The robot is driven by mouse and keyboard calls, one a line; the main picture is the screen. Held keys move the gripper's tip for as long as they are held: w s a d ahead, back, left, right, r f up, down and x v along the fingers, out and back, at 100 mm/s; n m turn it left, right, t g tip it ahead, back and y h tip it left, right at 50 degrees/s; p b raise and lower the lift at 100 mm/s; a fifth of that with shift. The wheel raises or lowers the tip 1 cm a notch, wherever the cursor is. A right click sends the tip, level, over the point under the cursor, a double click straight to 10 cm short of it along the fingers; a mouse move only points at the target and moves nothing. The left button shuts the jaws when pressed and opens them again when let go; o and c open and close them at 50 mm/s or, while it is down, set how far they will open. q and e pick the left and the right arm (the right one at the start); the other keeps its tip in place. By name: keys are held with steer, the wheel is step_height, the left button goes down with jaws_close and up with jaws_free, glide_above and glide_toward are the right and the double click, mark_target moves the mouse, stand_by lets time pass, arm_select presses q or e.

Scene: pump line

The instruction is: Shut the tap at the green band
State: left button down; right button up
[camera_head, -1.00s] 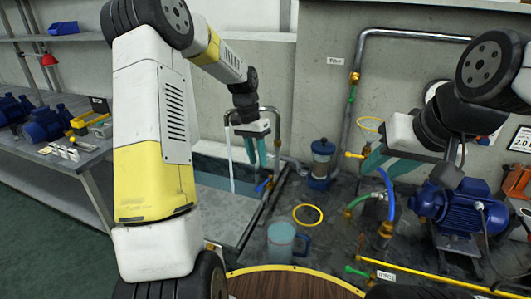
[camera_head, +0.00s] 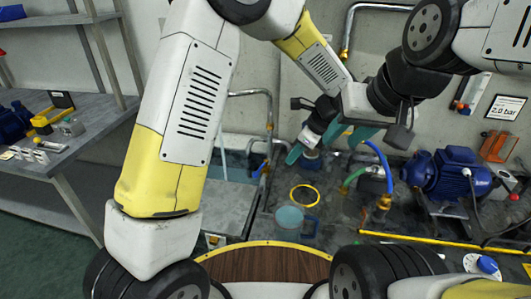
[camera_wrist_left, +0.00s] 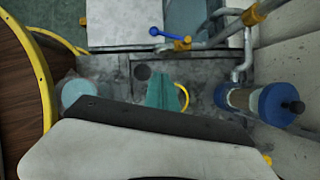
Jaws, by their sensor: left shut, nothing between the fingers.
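A green curved piece (camera_head: 355,177) shows beside the blue hose (camera_head: 384,160) in the head view, near a brass fitting (camera_head: 384,202). I cannot tell whether it is the green band of the task; the wall pipe's lower part is hidden behind my arms. My left gripper (camera_head: 295,153) is shut and empty above the floor near the wall. In the left wrist view its teal fingers (camera_wrist_left: 162,90) are together and touch nothing visible. My right gripper (camera_head: 348,133) looks open and empty, just right of the left one and partly overlapped.
A blue-handled tap (camera_wrist_left: 170,38) is by the tank. A bench (camera_head: 40,165) stands left.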

mark_target(259, 171)
arm_select(q)
steer(key=w+a+f, duration=0.3)
steer(key=a+f, duration=0.4)
steer(key=f, duration=0.1)
steer(key=shift+w+a, duration=0.2)
steer(key=shift+w, duration=0.15)
steer(key=shift+a+m+t, duration=0.3)
steer(key=shift+a+m, duration=0.05)
steer(key=shift+m, duration=0.35)
steer(key=shift+w+a+m+t+h, duration=0.1)
steer(key=shift+a+m+t+h, duration=0.25)
steer(key=shift+m, duration=0.4)
steer(key=shift+a+m+t+h, duration=0.2)
steer(key=shift+a+m, duration=0.25)
steer(key=shift+m, duration=0.3)
steer(key=shift+w+a, duration=0.1)
steer(key=shift+a, duration=0.25)
steer(key=shift+d, duration=0.15)
